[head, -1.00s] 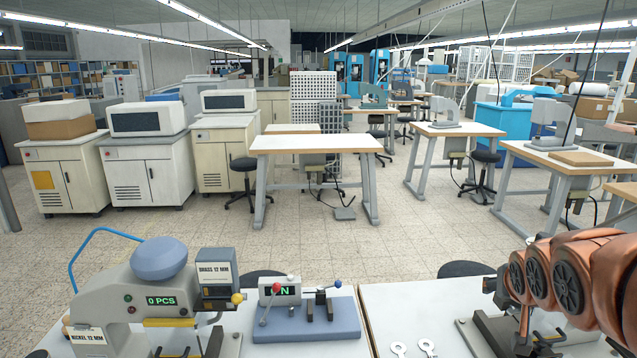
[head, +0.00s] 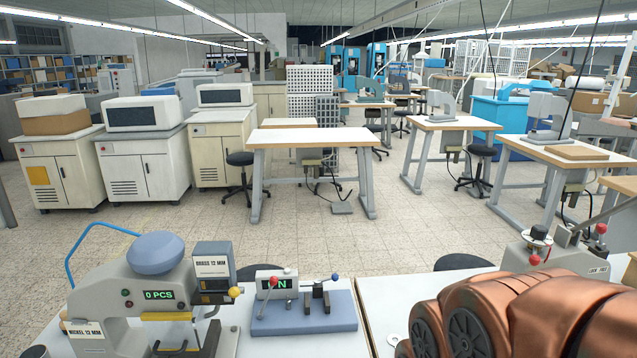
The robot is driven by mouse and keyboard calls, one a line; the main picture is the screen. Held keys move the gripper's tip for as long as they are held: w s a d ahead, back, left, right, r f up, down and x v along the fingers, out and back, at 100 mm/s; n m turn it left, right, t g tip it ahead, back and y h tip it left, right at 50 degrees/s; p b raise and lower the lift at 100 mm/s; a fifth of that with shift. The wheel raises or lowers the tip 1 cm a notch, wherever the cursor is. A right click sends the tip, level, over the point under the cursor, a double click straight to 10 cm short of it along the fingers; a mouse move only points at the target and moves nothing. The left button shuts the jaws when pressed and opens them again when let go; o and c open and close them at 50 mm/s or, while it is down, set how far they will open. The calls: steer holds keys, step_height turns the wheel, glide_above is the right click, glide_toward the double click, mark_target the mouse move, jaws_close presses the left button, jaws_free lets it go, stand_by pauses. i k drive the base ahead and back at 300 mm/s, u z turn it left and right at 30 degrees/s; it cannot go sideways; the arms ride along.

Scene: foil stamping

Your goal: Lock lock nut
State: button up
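No lock nut can be made out. A grey machine (head: 520,259) stands at the right of the near bench, with a black knob (head: 539,232) on top, red ball knobs (head: 601,228) and a slanting lever. Its lower part is hidden behind my copper-coloured arm, which fills the bottom right. My gripper is outside the picture, so its state and what it touches do not show.
A grey press (head: 135,293) with a "0 PCS" display stands on the left bench. Next to it is a blue-grey fixture (head: 305,314) with red and blue ball levers. A pale ring-ended piece (head: 393,340) lies beside my arm. Tiled floor (head: 290,230) lies beyond.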

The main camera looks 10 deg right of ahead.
mark_target(535, 260)
steer(key=z, duration=0.65)
steer(key=k, duration=0.4)
steer(key=z, duration=0.55)
steer(key=i, duration=0.45)
steer(key=k, duration=1.1)
steer(key=u, duration=0.8)
steer(key=i, duration=0.65)
steer(key=u, duration=0.25)
